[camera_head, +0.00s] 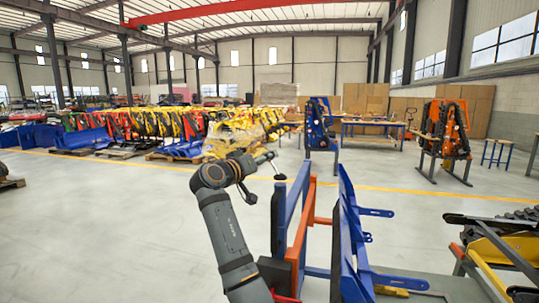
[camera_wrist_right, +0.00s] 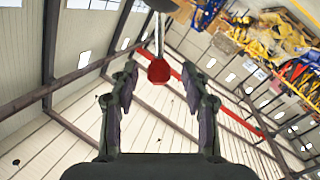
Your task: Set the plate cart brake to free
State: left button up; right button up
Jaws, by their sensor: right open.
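In the right wrist view, a red knob (camera_wrist_right: 159,71) sits at the end of a thin silver rod coming from the top edge. My right gripper (camera_wrist_right: 159,82) is open, with its two dark fingers on either side of the knob's line. The knob is just beyond the fingertips or between them; the depth is unclear. In the head view, a grey arm of mine rises left of centre. Small dark parts at its end do not show the finger state clearly. A blue and orange frame (camera_head: 300,228) stands right of this arm. I cannot tell whether it is the plate cart.
Blue plates with arms (camera_head: 352,240) stand beside the frame. A tracked machine (camera_head: 500,250) is close at the right. Rows of yellow and red machines (camera_head: 150,122) stand at the far left.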

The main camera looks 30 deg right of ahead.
jog(key=shift+w+d+r, duration=0.15)
jog(key=shift+w+d, duration=0.05)
jog(key=shift+d, duration=0.2)
jog(key=shift+w+d+r, duration=0.1)
jog(key=shift+w+d, duration=0.05)
jog(key=shift+d, duration=0.25)
jog(key=shift+w+d+f, duration=0.15)
jog(key=shift+w+d, duration=0.05)
jog(key=shift+d, duration=0.15)
jog(key=shift+a, duration=0.1)
grip_shut()
